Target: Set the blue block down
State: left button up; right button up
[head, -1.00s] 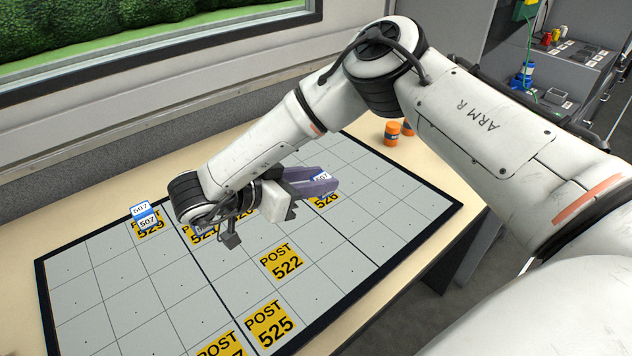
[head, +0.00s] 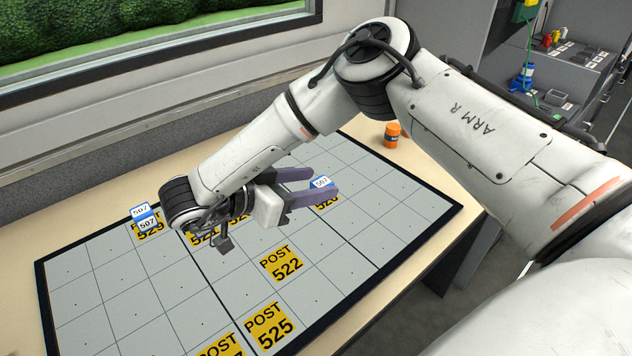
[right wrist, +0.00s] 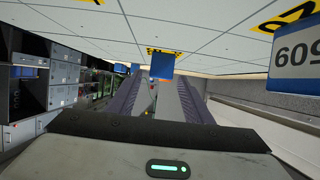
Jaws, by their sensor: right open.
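The blue block (head: 321,183), with a white numbered label, stands on a yellow post square (head: 327,202) towards the far right part of the grid. My right gripper (head: 316,182) is open, with its two purple fingers spread on either side of the block. In the right wrist view the blue block (right wrist: 162,66) shows past the open fingers, against the yellow square. Whether a finger still touches it I cannot tell. My left gripper is not in view.
The grid board (head: 215,320) has several flat yellow post squares. An orange container (head: 392,134) stands behind the board.

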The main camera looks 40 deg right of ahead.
jog(key=v, duration=1)
jog(key=shift+a+r, duration=0.1)
jog(key=shift+a, duration=0.25)
